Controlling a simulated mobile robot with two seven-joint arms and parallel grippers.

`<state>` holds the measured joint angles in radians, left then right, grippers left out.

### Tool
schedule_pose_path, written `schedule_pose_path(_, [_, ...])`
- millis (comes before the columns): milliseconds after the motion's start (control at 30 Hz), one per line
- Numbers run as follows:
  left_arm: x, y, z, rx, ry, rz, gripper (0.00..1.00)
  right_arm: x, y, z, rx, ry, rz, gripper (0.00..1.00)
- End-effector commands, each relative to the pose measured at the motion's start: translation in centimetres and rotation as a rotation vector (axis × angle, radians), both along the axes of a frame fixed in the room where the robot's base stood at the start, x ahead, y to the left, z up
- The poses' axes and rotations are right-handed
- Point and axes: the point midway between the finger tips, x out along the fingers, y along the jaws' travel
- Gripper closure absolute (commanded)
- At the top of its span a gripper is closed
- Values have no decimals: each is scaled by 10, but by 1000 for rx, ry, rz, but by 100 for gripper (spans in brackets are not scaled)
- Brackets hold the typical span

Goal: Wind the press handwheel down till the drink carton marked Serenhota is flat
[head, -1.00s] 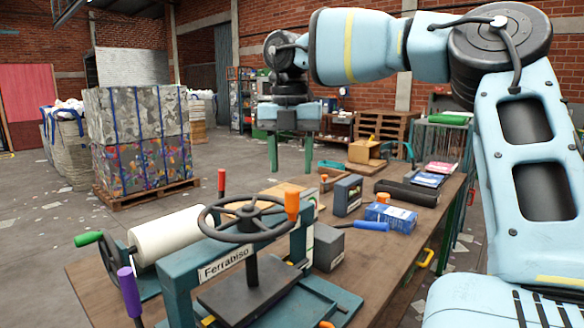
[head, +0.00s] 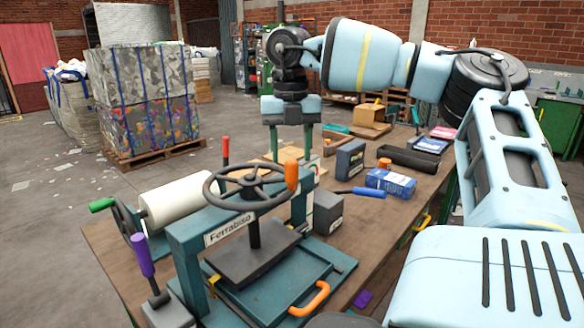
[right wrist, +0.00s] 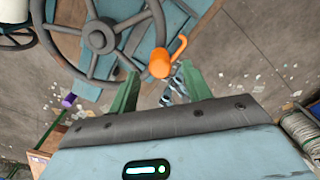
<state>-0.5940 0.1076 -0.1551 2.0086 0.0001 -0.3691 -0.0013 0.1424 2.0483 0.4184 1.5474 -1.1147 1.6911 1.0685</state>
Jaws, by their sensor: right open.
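The press (head: 190,245), labelled Ferrabiso, stands on the near end of the bench. Its dark handwheel (head: 212,203) lies level on a vertical screw above a dark press plate (head: 235,264). An orange knob (head: 291,175) stands up from the wheel's rim; the right wrist view also shows the wheel (right wrist: 100,74) and knob (right wrist: 160,64). My right gripper (head: 291,145) is open, fingers down, above the knob. In the right wrist view the knob appears between and just beyond its fingertips (right wrist: 160,80), not gripped. I see no carton under the plate; the Serenhota marking is not readable anywhere. My left gripper is out of view.
A blue-and-white carton (head: 392,183) lies on the bench behind the press, near a blue-handled tool (head: 366,191) and grey boxes (head: 349,160). A white roll (head: 188,202) and a purple-handled lever (head: 142,255) flank the press on the left. An orange drawer handle (head: 314,300) sticks out in front.

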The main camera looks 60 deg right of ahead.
Motion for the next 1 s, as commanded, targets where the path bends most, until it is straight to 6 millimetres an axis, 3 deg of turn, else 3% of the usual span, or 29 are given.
schedule_pose_path(300, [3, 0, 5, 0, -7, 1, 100, 0, 0, -39, 0, 0, 0, 51])
schedule_pose_path(700, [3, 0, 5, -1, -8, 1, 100, 0, 0, -47, -1, -1, -1, 53])
schedule_pose_path(1000, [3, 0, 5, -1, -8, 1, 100, 0, 0, -46, -1, -1, -1, 92])
